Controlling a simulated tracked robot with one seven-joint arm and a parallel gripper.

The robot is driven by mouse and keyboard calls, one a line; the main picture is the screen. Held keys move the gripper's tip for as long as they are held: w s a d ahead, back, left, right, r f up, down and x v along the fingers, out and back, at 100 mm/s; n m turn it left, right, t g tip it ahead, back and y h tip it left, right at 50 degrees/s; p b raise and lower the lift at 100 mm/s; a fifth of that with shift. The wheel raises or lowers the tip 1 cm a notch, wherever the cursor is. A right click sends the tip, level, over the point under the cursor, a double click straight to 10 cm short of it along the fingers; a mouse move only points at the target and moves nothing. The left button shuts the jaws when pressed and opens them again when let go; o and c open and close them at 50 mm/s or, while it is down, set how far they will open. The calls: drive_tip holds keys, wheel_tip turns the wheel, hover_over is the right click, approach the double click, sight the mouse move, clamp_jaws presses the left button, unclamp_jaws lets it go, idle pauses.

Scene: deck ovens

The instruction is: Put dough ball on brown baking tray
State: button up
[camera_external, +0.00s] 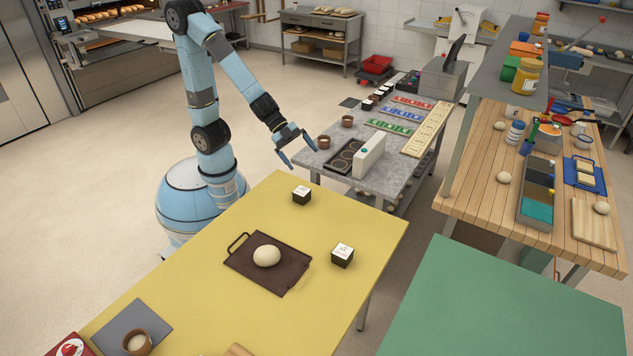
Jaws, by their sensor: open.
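A pale round dough ball (267,256) rests on the brown baking tray (285,279), near its middle. The tray is flat and dark, with a loop handle at its left corner, and lies on the yellow table (222,311). My gripper (298,159) is open and empty. It hangs in the air beyond the table's far edge, near the left end of the grey stone counter, well apart from the dough ball and tray.
Two dark cubes with white tops (302,195) (342,255) stand on the yellow table. A grey mat (122,322) and a brown bowl (136,342) are at its near left. The grey counter (390,178) holds brown cups and coloured strips. A green table (500,310) is at right.

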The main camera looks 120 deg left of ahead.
drive_tip(key=s+a+r+n+g+y, duration=0.1)
drive_tip(key=s+a+r+n+y, duration=0.15)
drive_tip(key=s, duration=0.35)
drive_tip(key=s+a+r+n+g+y, duration=0.1)
drive_tip(key=s+a+r+n, duration=0.1)
drive_tip(key=s+a+r, duration=0.3)
drive_tip(key=s+d+n+g+h, duration=0.1)
drive_tip(key=s+d, duration=0.1)
drive_tip(key=s, duration=0.6)
drive_tip(key=s+d+n+g+h, duration=0.1)
drive_tip(key=s+d, duration=0.2)
drive_tip(key=s, duration=0.5)
drive_tip(key=shift+s+r+g, duration=0.15)
drive_tip(key=shift+r+g, duration=0.15)
drive_tip(key=shift+r, duration=0.05)
drive_tip(key=shift+n, duration=0.25)
